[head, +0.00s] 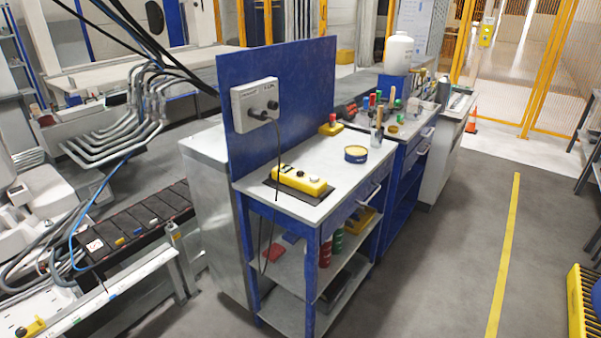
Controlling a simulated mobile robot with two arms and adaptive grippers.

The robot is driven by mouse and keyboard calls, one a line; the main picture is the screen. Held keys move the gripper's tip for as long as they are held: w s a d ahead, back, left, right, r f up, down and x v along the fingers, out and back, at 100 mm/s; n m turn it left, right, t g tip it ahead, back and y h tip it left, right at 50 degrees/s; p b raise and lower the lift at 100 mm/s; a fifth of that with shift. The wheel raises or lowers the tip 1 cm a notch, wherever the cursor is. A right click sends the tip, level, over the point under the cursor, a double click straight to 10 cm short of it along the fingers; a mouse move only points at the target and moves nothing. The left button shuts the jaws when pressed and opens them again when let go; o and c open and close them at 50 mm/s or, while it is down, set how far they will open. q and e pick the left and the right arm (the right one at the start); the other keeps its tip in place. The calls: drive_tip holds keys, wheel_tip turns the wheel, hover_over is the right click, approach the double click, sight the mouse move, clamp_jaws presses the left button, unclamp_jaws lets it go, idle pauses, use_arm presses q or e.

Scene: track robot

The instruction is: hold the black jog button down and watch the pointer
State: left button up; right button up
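A yellow control box (302,180) lies on a dark mat on the near part of the blue workbench top (325,197). Small buttons show on its upper face, a dark one among them; they are too small to tell the jog button for sure. A round yellow-rimmed item (355,154) with a dark side lies behind it to the right; I cannot tell whether it is a dial. No pointer can be made out. Neither of my grippers is in view.
A yellow box with a red button (331,127) stands farther back. The grey floor to the right (450,240) is clear.

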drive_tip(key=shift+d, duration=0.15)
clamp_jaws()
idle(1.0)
